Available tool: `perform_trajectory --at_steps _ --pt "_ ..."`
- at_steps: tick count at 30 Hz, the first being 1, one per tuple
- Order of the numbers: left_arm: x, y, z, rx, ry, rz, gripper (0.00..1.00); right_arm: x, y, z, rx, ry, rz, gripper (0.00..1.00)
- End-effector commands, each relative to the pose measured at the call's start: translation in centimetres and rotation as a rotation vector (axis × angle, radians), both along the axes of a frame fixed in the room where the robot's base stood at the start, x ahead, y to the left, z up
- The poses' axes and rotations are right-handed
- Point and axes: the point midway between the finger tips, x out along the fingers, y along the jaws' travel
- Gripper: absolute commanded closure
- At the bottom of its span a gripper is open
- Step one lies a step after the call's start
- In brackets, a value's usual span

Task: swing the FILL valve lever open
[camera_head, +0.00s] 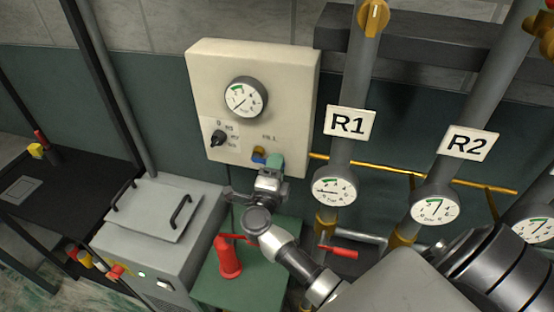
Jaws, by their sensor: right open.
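A cream panel (205,90) on the wall carries a round gauge, a black selector knob and, at its lower right, the FILL label (270,137). Below the label is a small brass valve part (259,151) with a blue piece (258,158), apparently the FILL lever. My right gripper (268,162) comes up from the lower right and is open at this valve. A teal piece at its tip overlaps the valve, so I cannot tell whether the fingers touch the lever or how far it is turned. My left gripper is not in view.
Pipes R1 (354,90) and R2 (487,95) with gauges stand right of the panel. A grey handled box (155,215) is at left.

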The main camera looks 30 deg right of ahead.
Motion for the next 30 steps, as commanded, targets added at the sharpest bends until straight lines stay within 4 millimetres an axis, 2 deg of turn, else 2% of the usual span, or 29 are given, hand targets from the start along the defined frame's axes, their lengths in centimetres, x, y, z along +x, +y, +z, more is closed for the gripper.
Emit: perform_trajectory --at_steps 11,14,20,30 --pt "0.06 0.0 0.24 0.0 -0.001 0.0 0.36 0.51 -0.61 0.13 0.0 0.0 0.0 0.56" --pt "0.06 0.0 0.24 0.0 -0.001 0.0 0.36 0.5 -0.6 0.12 0.0 0.0 0.0 0.68" --pt "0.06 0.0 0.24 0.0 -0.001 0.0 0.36 0.49 -0.59 0.12 0.0 0.0 0.0 0.99" --pt "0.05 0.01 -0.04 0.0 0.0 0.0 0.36 0.48 -0.6 -0.07 0.007 -0.006 0.0 1.0"
